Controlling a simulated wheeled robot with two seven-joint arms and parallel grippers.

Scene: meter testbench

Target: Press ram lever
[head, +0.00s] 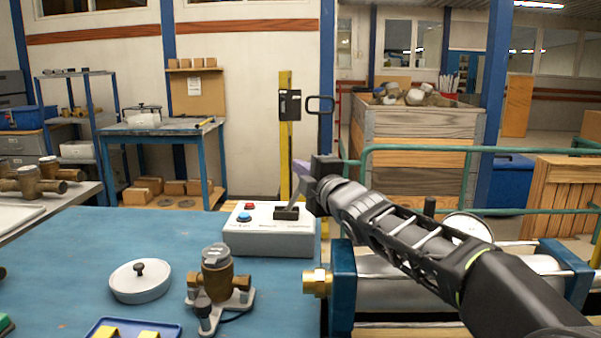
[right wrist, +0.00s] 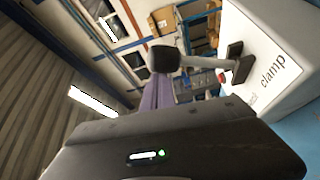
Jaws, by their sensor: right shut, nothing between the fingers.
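A white control box (head: 268,230) stands at the back right of the blue table, with a red button (head: 250,206) and a blue button (head: 244,216). A lever (head: 293,203) rises from a dark slot at its right end. In the right wrist view the lever has a grey shaft (right wrist: 206,62) and a black knob (right wrist: 165,60), above a box face (right wrist: 268,55) lettered "clamp". My right gripper (head: 301,168) is shut and empty, its purple fingers close beside the lever's top. Whether they touch the knob I cannot tell. My left gripper is out of view.
A brass meter (head: 217,270) on a stand and a white lidded dish (head: 140,282) sit in front of the box. A blue tray (head: 107,326) lies at the front edge. A clamp rig with a brass fitting (head: 317,282) is right of the table, below my arm. Mid-left table is clear.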

